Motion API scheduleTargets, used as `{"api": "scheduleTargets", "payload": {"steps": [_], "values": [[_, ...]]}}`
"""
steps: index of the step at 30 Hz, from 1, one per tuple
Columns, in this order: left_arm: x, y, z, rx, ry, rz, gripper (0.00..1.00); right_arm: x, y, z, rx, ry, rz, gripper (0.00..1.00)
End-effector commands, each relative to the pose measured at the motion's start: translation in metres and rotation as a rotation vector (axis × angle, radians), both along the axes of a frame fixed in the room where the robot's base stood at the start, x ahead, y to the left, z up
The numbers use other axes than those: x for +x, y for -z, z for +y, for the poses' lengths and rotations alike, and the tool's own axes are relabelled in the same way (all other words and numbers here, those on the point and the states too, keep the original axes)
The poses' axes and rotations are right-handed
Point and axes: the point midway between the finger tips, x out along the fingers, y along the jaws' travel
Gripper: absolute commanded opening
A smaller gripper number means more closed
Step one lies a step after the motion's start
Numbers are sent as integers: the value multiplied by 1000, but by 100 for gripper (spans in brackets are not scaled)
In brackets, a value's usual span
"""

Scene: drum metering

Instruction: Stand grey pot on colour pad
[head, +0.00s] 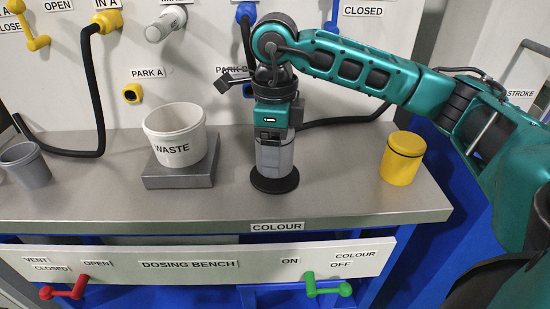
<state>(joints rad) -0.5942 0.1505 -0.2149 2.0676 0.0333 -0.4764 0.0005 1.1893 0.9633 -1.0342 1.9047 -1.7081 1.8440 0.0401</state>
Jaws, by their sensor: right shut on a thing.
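The grey pot (274,158) is upright beneath my right gripper (274,140), whose jaws are shut on its upper part. The gripper points straight down and covers the pot's top. The colour pad (275,185) is a round black disc on the bench, just behind the COLOUR label. The pot's base is over the middle of the pad; it looks to be on it, but I cannot tell whether a thin gap remains. My left gripper is not in view.
A white WASTE tub (174,134) stands on a grey block (180,176) to the left. A yellow pot (402,158) stands to the right. An open grey cup (25,166) is at the left edge. Red (65,289) and green (328,287) handles are on the front panel.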

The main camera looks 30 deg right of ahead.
Motion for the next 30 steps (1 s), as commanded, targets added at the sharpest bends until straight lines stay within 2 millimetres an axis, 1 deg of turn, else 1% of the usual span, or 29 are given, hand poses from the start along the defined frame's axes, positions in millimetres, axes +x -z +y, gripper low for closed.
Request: {"api": "scheduleTargets", "payload": {"steps": [1, 3, 10, 14, 15, 21, 23, 30], "values": [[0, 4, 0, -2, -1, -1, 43, -1, 10, 0, 0, 0, 3, 34], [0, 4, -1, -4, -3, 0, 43, 0, 16, 0, -1, 0, -1, 34], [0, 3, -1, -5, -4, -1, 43, 0, 16, 0, 0, 0, -1, 34], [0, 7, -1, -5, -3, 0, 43, 0, 20, 0, 0, 0, -1, 34], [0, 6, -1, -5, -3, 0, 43, 0, 20, 0, 0, 0, 0, 74], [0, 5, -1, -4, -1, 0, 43, 0, 19, 0, 0, -1, 0, 93], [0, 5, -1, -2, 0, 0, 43, 0, 19, 0, 0, 0, 0, 97], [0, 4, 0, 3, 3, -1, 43, 0, 18, 0, 0, -1, 0, 97]]}}
